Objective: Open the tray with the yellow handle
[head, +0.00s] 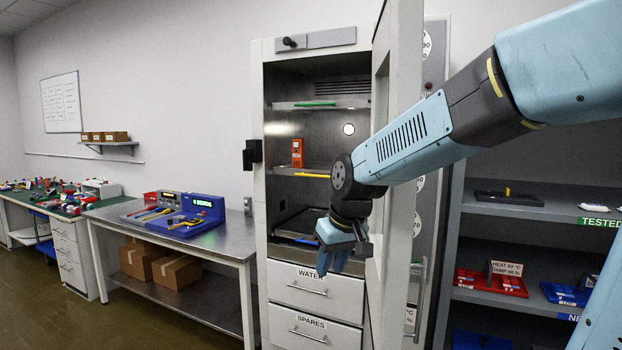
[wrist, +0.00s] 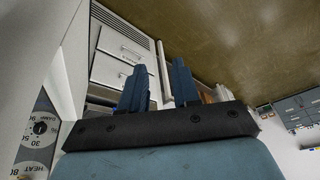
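The open cabinet (head: 260,200) holds several trays at different heights. The tray with the yellow handle (head: 313,176) is at the middle level, with an orange device (head: 297,153) standing on it. Its right part is hidden behind my arm. My gripper (head: 334,268) hangs fingers down, lower and to the right of that handle, in front of the cabinet's lower part. In the wrist view, my gripper's two blue fingers (wrist: 158,85) are apart with nothing seen held between them. The yellow handle does not show clearly there.
The open cabinet door (head: 396,150) stands just right of my gripper. A green-handled tray (head: 315,104) is above, and a lower tray (head: 298,238) is below. WATER (head: 312,290) and SPARES drawers are shut. A steel bench (head: 235,240) stands left, shelves (head: 540,212) right.

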